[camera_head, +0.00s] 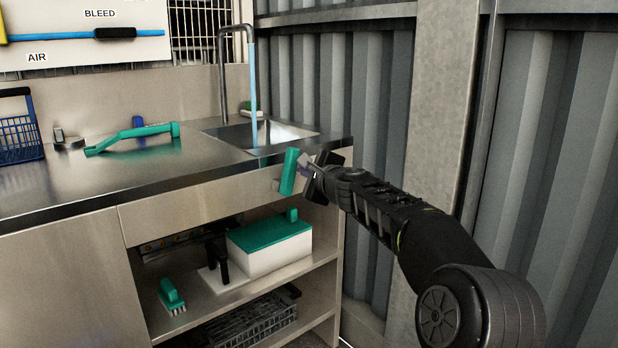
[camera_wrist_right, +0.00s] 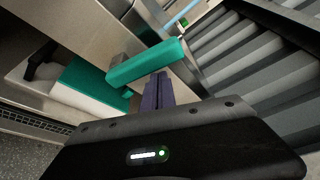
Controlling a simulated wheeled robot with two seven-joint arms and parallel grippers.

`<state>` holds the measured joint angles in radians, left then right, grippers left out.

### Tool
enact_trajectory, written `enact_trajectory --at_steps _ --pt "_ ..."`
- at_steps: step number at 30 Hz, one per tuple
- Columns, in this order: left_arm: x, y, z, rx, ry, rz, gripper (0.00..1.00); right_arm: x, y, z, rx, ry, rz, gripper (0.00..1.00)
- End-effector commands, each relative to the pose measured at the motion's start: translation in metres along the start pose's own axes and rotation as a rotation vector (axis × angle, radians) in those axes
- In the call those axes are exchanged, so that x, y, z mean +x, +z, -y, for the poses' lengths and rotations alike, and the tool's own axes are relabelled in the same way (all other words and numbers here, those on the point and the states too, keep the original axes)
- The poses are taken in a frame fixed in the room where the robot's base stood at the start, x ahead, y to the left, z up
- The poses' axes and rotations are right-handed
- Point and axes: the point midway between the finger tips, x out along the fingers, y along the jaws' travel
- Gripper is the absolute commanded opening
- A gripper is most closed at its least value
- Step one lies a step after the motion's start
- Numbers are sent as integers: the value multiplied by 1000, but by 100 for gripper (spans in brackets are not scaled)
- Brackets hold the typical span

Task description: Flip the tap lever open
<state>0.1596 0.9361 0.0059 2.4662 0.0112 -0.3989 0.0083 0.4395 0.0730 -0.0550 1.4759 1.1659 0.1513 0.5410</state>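The tap lever (camera_head: 289,171) is a teal bar on the front face of the steel sink counter, below the basin. It stands nearly upright, slightly tilted, in the head view. It also shows as a teal bar in the right wrist view (camera_wrist_right: 146,63). My right gripper (camera_head: 309,169) is just to the right of the lever. Its purple fingers (camera_wrist_right: 157,91) are together, with nothing seen between them, and their tips are close to the lever; contact is unclear. A blue water stream (camera_head: 253,82) runs from the tap spout (camera_head: 221,70) into the sink (camera_head: 230,136). My left gripper is out of view.
The shelf below holds a white box with teal lid (camera_head: 270,245) and a small brush (camera_head: 172,296). A corrugated wall (camera_head: 375,110) closes off the right side.

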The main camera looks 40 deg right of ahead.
Motion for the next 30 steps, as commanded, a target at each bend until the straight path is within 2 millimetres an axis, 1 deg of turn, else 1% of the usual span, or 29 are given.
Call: enact_trajectory --at_steps 1,9,30 --pt "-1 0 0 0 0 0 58 -1 7 1 0 1 7 0" --pt "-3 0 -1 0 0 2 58 -4 16 0 1 2 7 0" --pt "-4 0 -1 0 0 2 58 -6 23 -1 2 3 15 0"
